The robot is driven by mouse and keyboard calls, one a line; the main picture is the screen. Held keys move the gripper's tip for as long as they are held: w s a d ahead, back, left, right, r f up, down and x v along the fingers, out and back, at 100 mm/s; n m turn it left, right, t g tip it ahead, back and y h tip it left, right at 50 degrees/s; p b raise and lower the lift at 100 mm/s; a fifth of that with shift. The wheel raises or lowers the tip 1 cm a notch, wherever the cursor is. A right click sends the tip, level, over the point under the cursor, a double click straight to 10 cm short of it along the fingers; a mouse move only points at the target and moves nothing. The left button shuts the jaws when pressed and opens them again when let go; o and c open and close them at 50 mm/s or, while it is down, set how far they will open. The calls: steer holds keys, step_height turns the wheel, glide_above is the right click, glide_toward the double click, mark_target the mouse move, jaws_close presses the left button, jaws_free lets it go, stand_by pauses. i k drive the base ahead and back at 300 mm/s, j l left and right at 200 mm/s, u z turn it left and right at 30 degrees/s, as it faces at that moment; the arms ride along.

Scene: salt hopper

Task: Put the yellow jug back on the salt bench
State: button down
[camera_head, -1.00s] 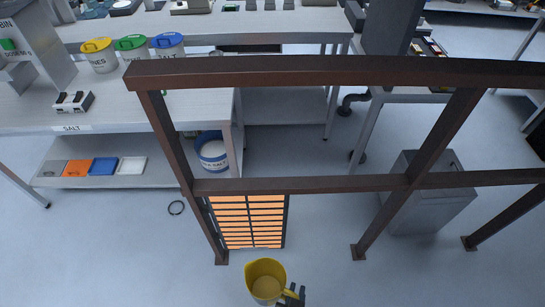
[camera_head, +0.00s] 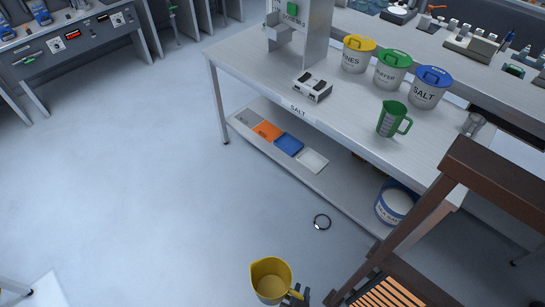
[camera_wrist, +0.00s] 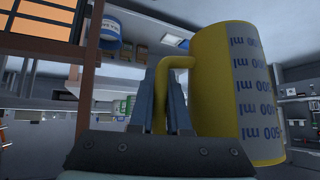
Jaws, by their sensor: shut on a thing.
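The yellow jug (camera_head: 271,280) is at the bottom middle of the head view, upright, with its open top facing up. My gripper (camera_head: 298,292) is at its right side, shut on its handle. The jug is apart from the bench, over open floor.
The bench bears a green jug (camera_head: 390,118), tubs with yellow, green and blue lids, including the salt tub (camera_head: 428,90), and a black-and-white device (camera_head: 312,88). Its front top has bare room.

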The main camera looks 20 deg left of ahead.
mark_target(330, 75)
steer(key=i+j+u, duration=0.2)
steer(key=u, duration=0.25)
steer(key=i+j+u, duration=0.2)
steer(key=u, duration=0.25)
steer(key=i+u, duration=0.45)
steer(key=i+z, duration=0.3)
steer(key=i+j+z, duration=0.15)
steer(key=i+z, duration=0.15)
steer(key=i, duration=0.25)
steer(key=i+j+z, duration=0.15)
steer(key=i+z, duration=0.6)
steer(key=i+j+z, duration=0.2)
steer(key=i+z, duration=0.2)
steer(key=i+j+z, duration=0.3)
steer(key=z, duration=0.15)
steer(key=i+l, duration=0.1)
steer(key=i, duration=0.2)
steer(key=i+l, duration=0.1)
steer(key=i, duration=0.15)
steer(key=l+z, duration=0.05)
